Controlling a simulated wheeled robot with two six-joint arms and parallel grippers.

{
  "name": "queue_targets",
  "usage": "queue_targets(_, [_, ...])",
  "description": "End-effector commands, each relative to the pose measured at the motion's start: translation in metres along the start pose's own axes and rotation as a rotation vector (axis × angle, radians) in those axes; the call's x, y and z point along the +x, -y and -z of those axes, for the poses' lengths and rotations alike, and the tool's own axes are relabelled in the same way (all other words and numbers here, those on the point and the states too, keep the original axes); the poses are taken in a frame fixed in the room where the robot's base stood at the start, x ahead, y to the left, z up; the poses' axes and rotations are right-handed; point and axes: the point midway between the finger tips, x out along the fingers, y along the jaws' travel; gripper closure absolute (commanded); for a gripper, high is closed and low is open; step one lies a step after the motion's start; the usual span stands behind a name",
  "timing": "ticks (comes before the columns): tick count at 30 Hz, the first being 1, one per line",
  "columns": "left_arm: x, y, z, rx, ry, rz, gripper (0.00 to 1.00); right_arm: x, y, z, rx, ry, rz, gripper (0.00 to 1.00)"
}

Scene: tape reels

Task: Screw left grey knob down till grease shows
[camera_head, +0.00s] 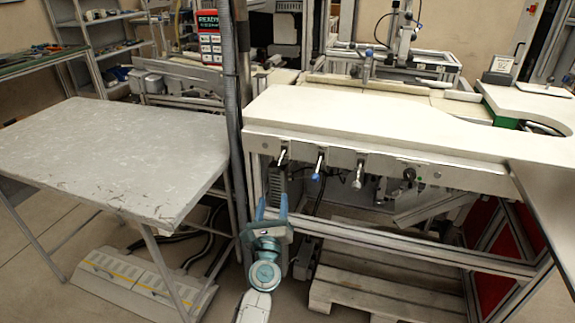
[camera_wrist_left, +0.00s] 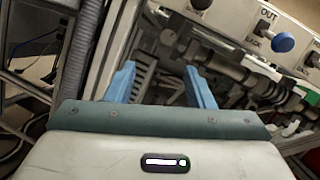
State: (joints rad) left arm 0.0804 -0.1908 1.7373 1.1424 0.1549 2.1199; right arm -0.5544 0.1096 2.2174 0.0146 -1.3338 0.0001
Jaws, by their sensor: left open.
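A row of knobs sits on the front panel (camera_head: 335,160) under the white worktop. The leftmost is a small dark grey knob (camera_head: 283,158), cut by the top edge in the left wrist view (camera_wrist_left: 200,4). Right of it are a blue knob (camera_head: 317,172) and a light grey knob (camera_head: 357,180). The blue knob also shows in the left wrist view (camera_wrist_left: 284,42), below the word OUT. My left gripper (camera_head: 272,208) is open and empty, below the leftmost knob and apart from it. Its blue fingers point upward. No grease is visible. My right gripper is out of view.
A dark upright post (camera_head: 232,120) stands close left of my left arm. A grey table (camera_head: 120,155) is further left. The white worktop (camera_head: 370,115) overhangs the knobs. A wooden pallet (camera_head: 385,290) and metal frame bars (camera_head: 420,258) lie below right.

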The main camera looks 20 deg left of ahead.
Motion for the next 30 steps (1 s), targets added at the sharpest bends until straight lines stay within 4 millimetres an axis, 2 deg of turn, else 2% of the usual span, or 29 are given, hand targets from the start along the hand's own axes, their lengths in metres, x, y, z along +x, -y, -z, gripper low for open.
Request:
queue_targets(1, [0.007, 0.004, 0.0, -0.104, 0.008, -0.011, 0.51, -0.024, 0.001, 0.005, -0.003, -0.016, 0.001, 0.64])
queue_targets(3, [0.014, 0.007, 0.0, -0.228, 0.017, -0.023, 0.51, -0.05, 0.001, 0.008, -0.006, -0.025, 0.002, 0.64])
queue_targets(6, [0.021, 0.011, -0.001, -0.351, 0.028, -0.034, 0.51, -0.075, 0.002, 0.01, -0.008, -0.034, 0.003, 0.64])
queue_targets(10, [0.026, 0.012, -0.002, -0.42, 0.033, -0.04, 0.51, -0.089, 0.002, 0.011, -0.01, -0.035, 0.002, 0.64])
queue_targets(14, [0.039, 0.013, -0.004, -0.424, 0.034, -0.038, 0.51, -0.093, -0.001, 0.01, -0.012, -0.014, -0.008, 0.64])
queue_targets(17, [0.057, 0.012, -0.005, -0.423, 0.035, -0.039, 0.51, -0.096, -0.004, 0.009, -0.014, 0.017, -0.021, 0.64])
queue_targets(21, [0.084, 0.011, -0.006, -0.421, 0.035, -0.038, 0.51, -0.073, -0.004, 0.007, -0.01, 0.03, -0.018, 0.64])
queue_targets(27, [0.116, 0.009, -0.005, -0.422, 0.034, -0.039, 0.51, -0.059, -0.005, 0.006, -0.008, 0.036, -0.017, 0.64])
queue_targets(30, [0.125, 0.008, -0.004, -0.421, 0.034, -0.039, 0.51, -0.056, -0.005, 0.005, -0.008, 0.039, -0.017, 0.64])
